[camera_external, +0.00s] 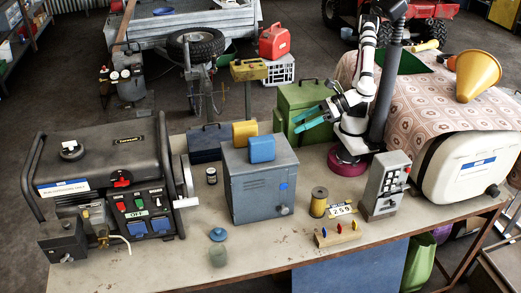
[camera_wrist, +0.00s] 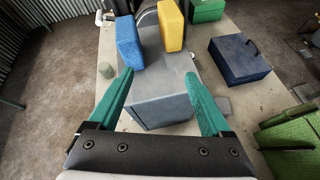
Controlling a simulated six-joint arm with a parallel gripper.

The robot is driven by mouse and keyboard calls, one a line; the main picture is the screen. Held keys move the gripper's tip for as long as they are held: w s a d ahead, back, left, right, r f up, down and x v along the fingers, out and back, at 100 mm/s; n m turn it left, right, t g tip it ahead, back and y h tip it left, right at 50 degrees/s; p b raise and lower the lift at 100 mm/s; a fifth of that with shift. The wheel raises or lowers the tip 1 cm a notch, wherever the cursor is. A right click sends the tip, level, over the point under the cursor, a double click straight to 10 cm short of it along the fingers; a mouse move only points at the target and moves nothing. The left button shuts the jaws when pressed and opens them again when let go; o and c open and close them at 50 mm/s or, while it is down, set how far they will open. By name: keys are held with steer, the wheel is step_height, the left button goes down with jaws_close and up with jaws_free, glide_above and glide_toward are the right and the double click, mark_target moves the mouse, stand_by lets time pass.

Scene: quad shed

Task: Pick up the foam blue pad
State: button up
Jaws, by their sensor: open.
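The foam blue pad (camera_external: 262,148) stands upright on top of a grey metal box (camera_external: 260,190), beside a yellow pad (camera_external: 243,133). In the wrist view the blue pad (camera_wrist: 129,42) is at the upper left of the grey box top (camera_wrist: 170,75), and the yellow pad (camera_wrist: 171,25) is to its right. My gripper (camera_external: 312,118) is up to the right of the box in the external view. In the wrist view its teal fingers (camera_wrist: 158,78) are wide apart with nothing held between them. The blue pad is beyond the left fingertip, apart from it as far as I can tell.
A green metal box (camera_external: 300,100) stands behind my gripper, and a dark blue case (camera_wrist: 240,58) is behind the grey box. A generator (camera_external: 110,190) stands at the left of the bench. A switch box (camera_external: 385,185) and a spool (camera_external: 318,202) are at right. The front bench edge is partly clear.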

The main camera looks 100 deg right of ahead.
steer(key=a+r+n+t+y, duration=0.1)
steer(key=a+r+n+y, duration=0.1)
steer(key=a+n, duration=0.2)
glide_toward(249, 153)
steer(key=x, duration=0.6)
steer(key=shift+s+f, duration=0.1)
jaws_close()
